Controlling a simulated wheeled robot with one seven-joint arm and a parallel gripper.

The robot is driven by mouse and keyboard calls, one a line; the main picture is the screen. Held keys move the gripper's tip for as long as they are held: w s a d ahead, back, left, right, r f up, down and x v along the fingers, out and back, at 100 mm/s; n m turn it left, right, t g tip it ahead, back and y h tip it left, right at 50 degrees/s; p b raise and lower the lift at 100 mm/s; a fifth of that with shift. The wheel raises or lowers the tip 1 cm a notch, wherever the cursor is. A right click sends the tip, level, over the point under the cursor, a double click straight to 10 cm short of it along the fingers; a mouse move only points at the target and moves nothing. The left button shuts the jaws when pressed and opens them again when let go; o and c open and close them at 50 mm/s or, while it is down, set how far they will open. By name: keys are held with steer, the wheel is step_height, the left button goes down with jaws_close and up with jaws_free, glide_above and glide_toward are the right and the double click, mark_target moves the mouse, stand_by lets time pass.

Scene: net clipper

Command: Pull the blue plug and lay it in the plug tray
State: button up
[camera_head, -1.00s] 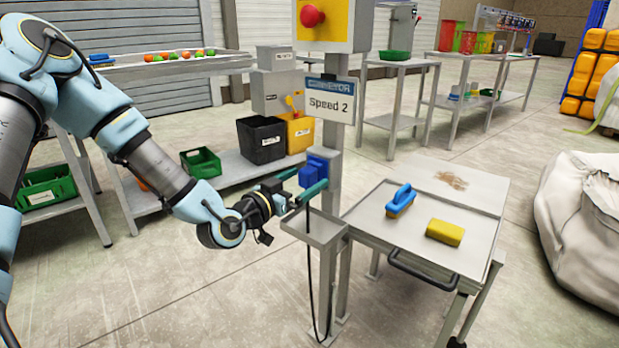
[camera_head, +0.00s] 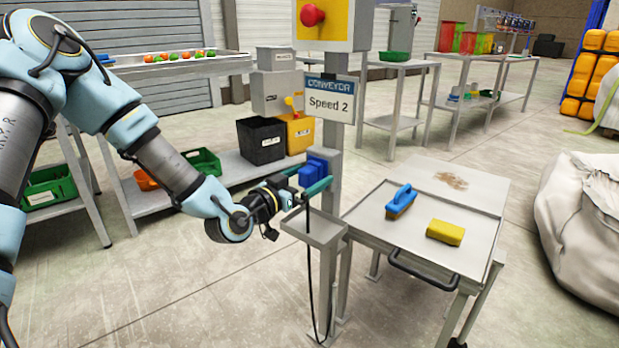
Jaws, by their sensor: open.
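The blue plug (camera_head: 311,174) sits at the blue socket (camera_head: 319,160) on the grey post, above the small tray. My gripper (camera_head: 312,178) is open, with its teal fingers reaching to the two sides of the plug from the left. I cannot tell whether the fingers touch it. The plug tray (camera_head: 318,229) is a small grey tray fixed to the post just below the gripper; its visible floor looks empty. A black cable (camera_head: 308,270) hangs down in front of the post, and its upper end is hidden near the gripper.
A "Speed 2" sign (camera_head: 328,100) and a yellow box with a red button (camera_head: 312,16) are higher on the post. At right, a grey cart (camera_head: 470,262) carries a blue brush (camera_head: 401,201) and a yellow sponge (camera_head: 445,232). Black and yellow bins (camera_head: 261,140) stand behind.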

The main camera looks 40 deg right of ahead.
mark_target(303, 180)
steer(key=shift+c, duration=0.2)
stand_by(0.6)
jaws_close()
stand_by(0.6)
steer(key=shift+a, duration=0.15)
steer(key=shift+s+a, duration=0.15)
steer(key=shift+a, duration=0.8)
steer(key=shift+s+a, duration=0.2)
steer(key=shift+a, duration=0.75)
steer(key=shift+s+a, duration=0.15)
steer(key=shift+a, duration=0.8)
